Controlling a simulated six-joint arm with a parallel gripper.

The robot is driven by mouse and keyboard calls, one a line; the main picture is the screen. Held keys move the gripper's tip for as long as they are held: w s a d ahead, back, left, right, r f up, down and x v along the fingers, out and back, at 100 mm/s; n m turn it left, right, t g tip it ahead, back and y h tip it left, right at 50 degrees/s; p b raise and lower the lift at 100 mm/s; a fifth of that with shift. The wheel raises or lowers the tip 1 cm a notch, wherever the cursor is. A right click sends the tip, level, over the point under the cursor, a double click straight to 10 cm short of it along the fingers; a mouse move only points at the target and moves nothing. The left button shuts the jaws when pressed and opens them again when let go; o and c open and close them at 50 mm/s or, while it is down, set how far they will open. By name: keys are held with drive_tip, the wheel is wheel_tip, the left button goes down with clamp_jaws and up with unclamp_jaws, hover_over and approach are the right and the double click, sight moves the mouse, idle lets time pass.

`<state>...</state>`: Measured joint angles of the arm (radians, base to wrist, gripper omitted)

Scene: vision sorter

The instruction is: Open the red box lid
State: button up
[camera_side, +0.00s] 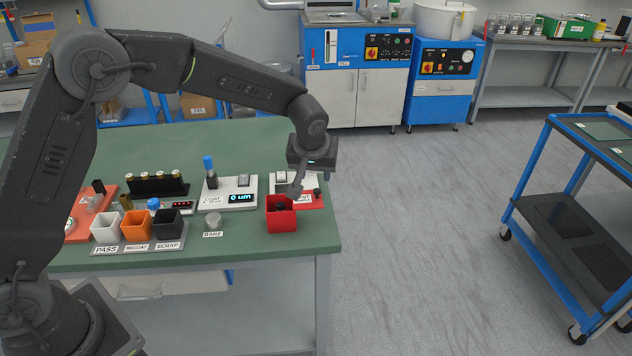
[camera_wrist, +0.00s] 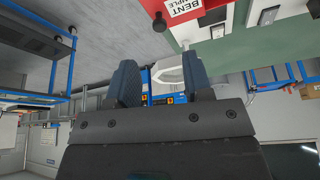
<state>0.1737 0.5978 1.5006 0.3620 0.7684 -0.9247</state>
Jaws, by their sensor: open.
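The red box (camera_side: 283,222) stands near the right front corner of the green bench. A small dark knob shows at its top, but whether the lid is fully down is too small to tell. My gripper (camera_side: 296,190) is just above and behind the box, apart from the knob as far as I can see. In the wrist view, the two fingers of my gripper (camera_wrist: 160,82) are spread, with nothing held between them. A red part with a white BENT SAMPLE label (camera_wrist: 192,8) is at the top of that view.
White, orange and dark bins (camera_side: 137,228) stand left on the bench, labelled PASS, RECOAT and SCRAP. A grey knob-like piece (camera_side: 213,221) sits by the BARE label. The COAT gauge (camera_side: 240,197) stands behind it. The bench's right edge is close to the box.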

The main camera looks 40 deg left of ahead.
drive_tip(key=v, duration=0.6)
drive_tip(key=shift+r, duration=0.25)
drive_tip(key=s+a+r+m+h, duration=0.1)
drive_tip(key=s+a+r, duration=0.1)
drive_tip(key=s+r, duration=0.45)
drive_tip(key=s+a+r+m, duration=0.2)
drive_tip(key=s+a+r, duration=0.1)
drive_tip(key=s, duration=0.6)
drive_tip(key=s+f+m+t+h, duration=0.1)
drive_tip(key=s+f+m, duration=0.1)
drive_tip(key=s, duration=1.3)
drive_tip(key=shift+a+m+t, duration=0.3)
drive_tip(key=shift+a+m, duration=0.1)
drive_tip(key=shift+m, duration=0.1)
